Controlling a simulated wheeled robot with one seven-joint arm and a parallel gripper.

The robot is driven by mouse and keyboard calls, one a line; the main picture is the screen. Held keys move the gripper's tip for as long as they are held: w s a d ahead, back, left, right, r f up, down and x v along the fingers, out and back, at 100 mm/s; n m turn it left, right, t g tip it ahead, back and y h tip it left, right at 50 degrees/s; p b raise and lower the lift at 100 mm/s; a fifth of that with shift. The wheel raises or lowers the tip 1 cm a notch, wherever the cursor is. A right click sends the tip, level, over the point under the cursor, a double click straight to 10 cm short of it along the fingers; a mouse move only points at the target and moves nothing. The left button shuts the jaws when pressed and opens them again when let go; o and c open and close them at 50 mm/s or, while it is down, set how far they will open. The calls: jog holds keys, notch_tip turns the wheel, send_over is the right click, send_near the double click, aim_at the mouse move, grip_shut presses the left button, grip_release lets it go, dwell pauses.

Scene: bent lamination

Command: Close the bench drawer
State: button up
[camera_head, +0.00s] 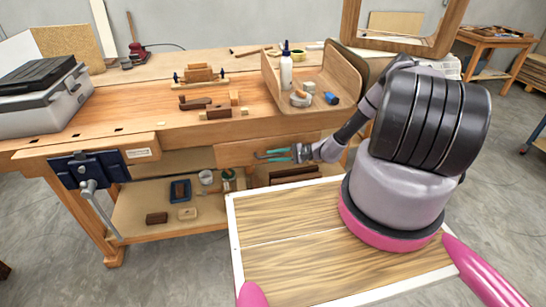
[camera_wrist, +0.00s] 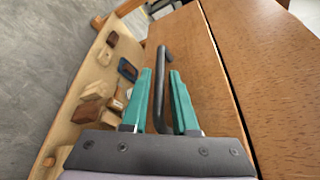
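The bench drawer (camera_head: 235,152) is a wooden front under the bench top (camera_head: 150,130), left of my gripper in the head view. The wrist view shows its wooden front (camera_wrist: 187,50) beside a dark gap along the bench edge. I cannot tell how far out it stands. A dark bar handle (camera_wrist: 161,85) is on the drawer. My gripper (camera_head: 264,155) has teal fingers and is at the drawer front. In the wrist view my gripper (camera_wrist: 161,75) is open, with the handle between the fingers and visible space around it.
A lower shelf (camera_head: 140,215) under the drawer holds a blue tray (camera_head: 180,191), wooden blocks and small containers. A vise (camera_head: 90,170) is on the bench's left front. Tools, a wooden caddy (camera_head: 340,75) and a grey case (camera_head: 45,100) stand on the bench top.

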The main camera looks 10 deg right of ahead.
jog(key=shift+a, duration=0.2)
grip_shut()
dwell(1.4)
